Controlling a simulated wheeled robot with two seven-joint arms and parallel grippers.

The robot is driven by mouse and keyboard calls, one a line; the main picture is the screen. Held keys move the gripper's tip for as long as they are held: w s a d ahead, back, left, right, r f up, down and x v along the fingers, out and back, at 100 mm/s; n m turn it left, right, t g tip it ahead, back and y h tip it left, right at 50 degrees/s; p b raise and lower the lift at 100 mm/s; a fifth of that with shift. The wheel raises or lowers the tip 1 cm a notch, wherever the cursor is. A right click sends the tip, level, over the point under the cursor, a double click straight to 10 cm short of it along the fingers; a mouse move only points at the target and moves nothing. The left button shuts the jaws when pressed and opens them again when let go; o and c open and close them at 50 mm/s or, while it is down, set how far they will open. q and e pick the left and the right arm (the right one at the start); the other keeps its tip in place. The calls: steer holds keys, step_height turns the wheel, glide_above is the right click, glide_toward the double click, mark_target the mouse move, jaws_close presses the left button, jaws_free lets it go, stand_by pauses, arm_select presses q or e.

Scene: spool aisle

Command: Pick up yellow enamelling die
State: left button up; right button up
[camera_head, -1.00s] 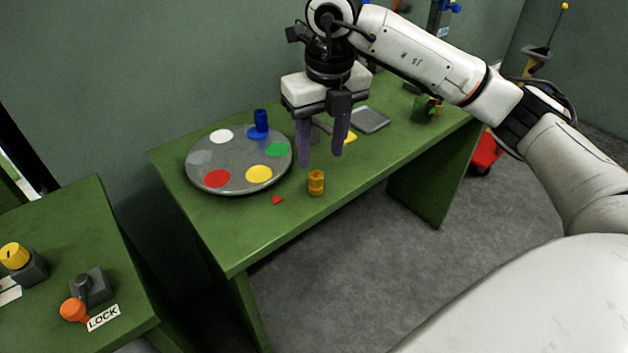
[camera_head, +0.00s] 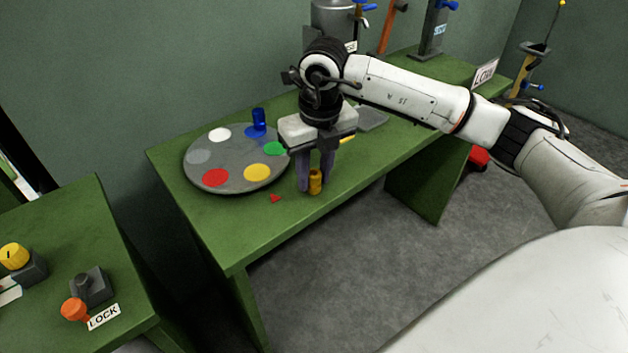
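The yellow enamelling die (camera_head: 314,183) is a small amber-yellow cylinder standing upright near the front edge of the green table. My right gripper (camera_head: 315,182) points down over it, with one purple finger on each side. The fingers are close against the die and appear shut on it, hiding part of its sides. Its base still seems to rest on the table. My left gripper is not in view.
A round grey palette (camera_head: 236,183) with coloured spots lies left of the die, with a blue cylinder (camera_head: 258,119) at its back. A small red triangle (camera_head: 275,198) lies nearby. A second green table (camera_head: 138,312) with an orange-knobbed lever stands at lower left.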

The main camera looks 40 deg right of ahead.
jaws_close()
steer(key=shift+r, duration=0.15)
